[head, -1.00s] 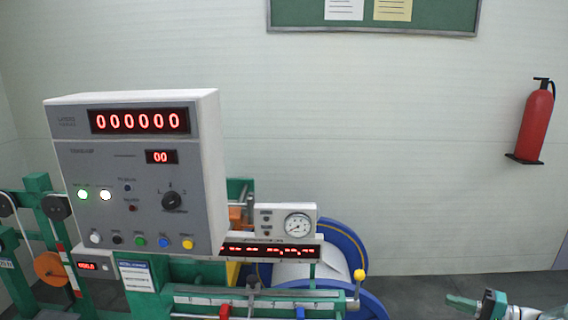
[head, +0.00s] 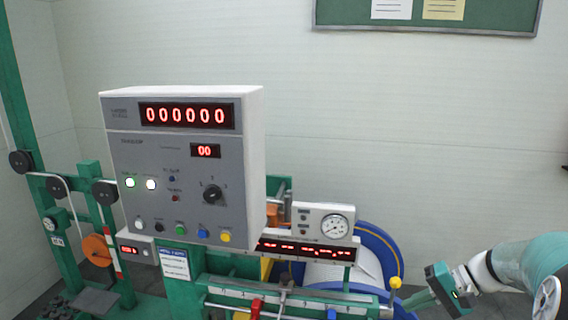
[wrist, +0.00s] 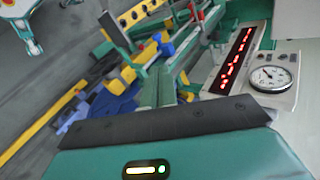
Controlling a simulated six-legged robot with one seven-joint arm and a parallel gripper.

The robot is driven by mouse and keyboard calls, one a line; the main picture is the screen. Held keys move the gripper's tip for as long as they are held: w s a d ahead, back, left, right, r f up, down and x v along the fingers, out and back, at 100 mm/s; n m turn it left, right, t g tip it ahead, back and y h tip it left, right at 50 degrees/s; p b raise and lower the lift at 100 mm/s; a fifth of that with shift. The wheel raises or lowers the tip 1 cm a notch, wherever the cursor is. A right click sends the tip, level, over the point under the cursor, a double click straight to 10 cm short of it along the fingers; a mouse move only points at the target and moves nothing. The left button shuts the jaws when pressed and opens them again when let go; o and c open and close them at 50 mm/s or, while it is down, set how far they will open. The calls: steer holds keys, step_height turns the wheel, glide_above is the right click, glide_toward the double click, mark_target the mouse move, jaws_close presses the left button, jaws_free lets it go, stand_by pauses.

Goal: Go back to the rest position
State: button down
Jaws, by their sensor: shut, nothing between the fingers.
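My gripper (head: 418,300) is at the lower right of the head view, at the end of my raised arm. It points left and is shut and empty. It appears just right of the yellow-knobbed lever in the picture; I cannot tell the gap in depth. In the wrist view its teal housing fills the bottom, and two green fingers (wrist: 157,90) lie side by side beyond it.
The grey control box (head: 185,180) with red digits stands left of my gripper. The pressure gauge (head: 334,225) and red display strip (head: 305,249) are nearer it. The yellow-knobbed lever (head: 395,283) and blue reel (head: 385,246) are close by.

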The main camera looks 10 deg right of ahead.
steer(key=s+a+r+n+t+h, duration=0.1)
steer(key=s+a+r+n+h, duration=0.2)
steer(key=s+a, duration=0.5)
steer(key=s+a+r+n+t+h, duration=0.1)
steer(key=s+a+r+n+h, duration=0.2)
steer(key=s+a+h, duration=0.3)
steer(key=s+a, duration=0.2)
steer(key=a, duration=0.2)
steer(key=shift+a+r, duration=0.3)
steer(key=shift+r, duration=0.1)
